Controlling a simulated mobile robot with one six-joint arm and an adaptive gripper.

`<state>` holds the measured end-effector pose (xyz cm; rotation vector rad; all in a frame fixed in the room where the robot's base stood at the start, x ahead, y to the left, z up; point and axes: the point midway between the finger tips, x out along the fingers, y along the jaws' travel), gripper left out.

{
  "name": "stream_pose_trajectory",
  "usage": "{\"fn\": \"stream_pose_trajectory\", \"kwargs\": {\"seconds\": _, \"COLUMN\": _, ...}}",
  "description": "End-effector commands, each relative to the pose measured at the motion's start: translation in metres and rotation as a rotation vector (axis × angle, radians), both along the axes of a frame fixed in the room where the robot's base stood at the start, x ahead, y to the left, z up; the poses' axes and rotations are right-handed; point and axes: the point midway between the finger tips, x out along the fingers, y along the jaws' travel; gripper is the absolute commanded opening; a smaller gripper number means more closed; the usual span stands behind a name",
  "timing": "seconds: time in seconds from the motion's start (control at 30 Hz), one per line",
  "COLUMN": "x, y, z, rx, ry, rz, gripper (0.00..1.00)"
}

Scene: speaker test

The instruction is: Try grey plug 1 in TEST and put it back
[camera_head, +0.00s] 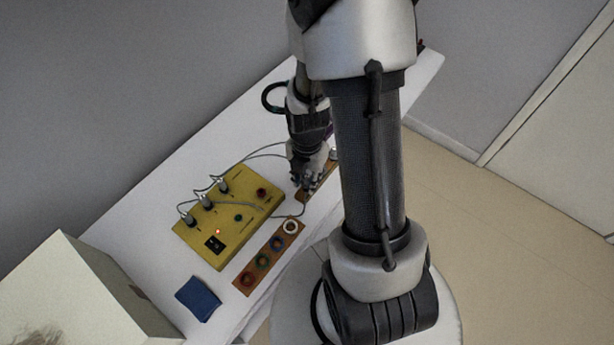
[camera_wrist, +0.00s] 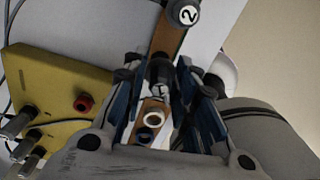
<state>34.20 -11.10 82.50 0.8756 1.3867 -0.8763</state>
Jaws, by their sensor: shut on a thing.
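My gripper (camera_head: 306,186) is over the strip end beside the yellow box. In the wrist view its fingers (camera_wrist: 157,78) are shut on a dark grey plug marked 1 (camera_wrist: 158,90). The plug is at the brown holder strip (camera_wrist: 160,40); I cannot tell whether it is seated or lifted. A plug marked 2 (camera_wrist: 187,13) stands at the same strip. The yellow box (camera_head: 205,248) has a red socket (camera_head: 261,193), which also shows in the wrist view (camera_wrist: 83,102), and a green socket (camera_head: 238,218). Its labels are too small to read.
Several grey plugs with cables (camera_head: 207,202) stand in the box; a red lamp (camera_head: 218,231) glows. A brown strip with coloured rings (camera_head: 240,283) lies in front. A blue pad (camera_head: 198,298) and a white box (camera_head: 75,295) are nearer. The white table's (camera_head: 155,195) back is clear.

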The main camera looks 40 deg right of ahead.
Motion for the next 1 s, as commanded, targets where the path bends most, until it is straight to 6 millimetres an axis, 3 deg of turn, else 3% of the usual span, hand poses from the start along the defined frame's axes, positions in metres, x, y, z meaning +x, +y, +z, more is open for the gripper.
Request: {"fn": "stream_pose_trajectory", "kwargs": {"seconds": 1.0, "x": 0.0003, "y": -0.0001, "z": -0.0082, "rx": 0.0, "ry": 0.0, "rz": 0.0, "gripper": 0.07}}
